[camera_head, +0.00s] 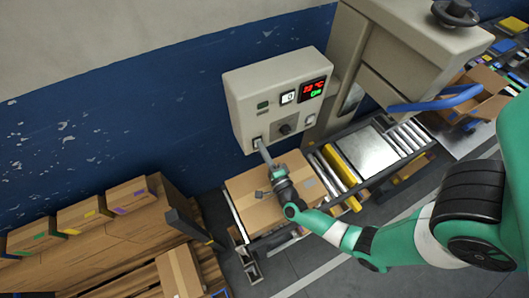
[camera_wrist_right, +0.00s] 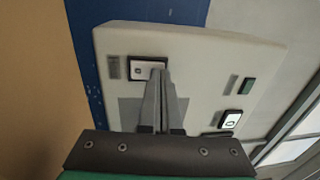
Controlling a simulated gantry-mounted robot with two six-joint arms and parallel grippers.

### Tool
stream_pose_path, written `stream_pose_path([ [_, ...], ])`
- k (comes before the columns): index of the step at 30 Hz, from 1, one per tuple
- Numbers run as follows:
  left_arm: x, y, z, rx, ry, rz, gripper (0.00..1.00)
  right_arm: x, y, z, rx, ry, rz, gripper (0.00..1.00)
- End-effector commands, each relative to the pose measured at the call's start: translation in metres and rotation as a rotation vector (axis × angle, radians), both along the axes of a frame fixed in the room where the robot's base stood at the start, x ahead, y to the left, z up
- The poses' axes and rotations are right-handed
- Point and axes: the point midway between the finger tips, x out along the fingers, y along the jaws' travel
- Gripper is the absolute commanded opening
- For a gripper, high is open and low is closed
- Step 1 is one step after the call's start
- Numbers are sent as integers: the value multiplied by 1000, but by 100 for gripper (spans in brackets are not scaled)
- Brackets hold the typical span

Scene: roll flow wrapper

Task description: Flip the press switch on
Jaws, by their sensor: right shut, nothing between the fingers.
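The pale control box (camera_head: 258,108) is on the blue wall, above a carton. A small dark-framed switch (camera_head: 257,142) sits at its lower left corner. In the right wrist view the switch (camera_wrist_right: 140,69) has a white face, partly hidden by my fingers. I cannot tell its position. My right gripper (camera_head: 262,147) is shut and empty, its long grey fingers pointing up at the switch. In the wrist view the fingertips (camera_wrist_right: 158,74) overlap the switch's edge; whether they touch is unclear. My left gripper is not in view.
A carton (camera_head: 255,200) sits on the conveyor below my right gripper. The press machine (camera_head: 385,50) stands to the right.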

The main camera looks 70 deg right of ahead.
Motion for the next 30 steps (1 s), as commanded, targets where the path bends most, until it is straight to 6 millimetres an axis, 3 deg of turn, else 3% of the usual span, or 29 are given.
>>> stream_pose_path([
  [11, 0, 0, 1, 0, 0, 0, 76, 1, -1, 1, 1, 1, 0, 0],
  [16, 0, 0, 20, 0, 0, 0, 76, 4, -4, 10, 28, 30, -1, 0],
  [23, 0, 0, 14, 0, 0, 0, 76, 4, -4, 2, 30, 33, 0, 0],
  [30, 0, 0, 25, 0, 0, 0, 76, -8, 7, 7, 31, 37, 1, 0],
])
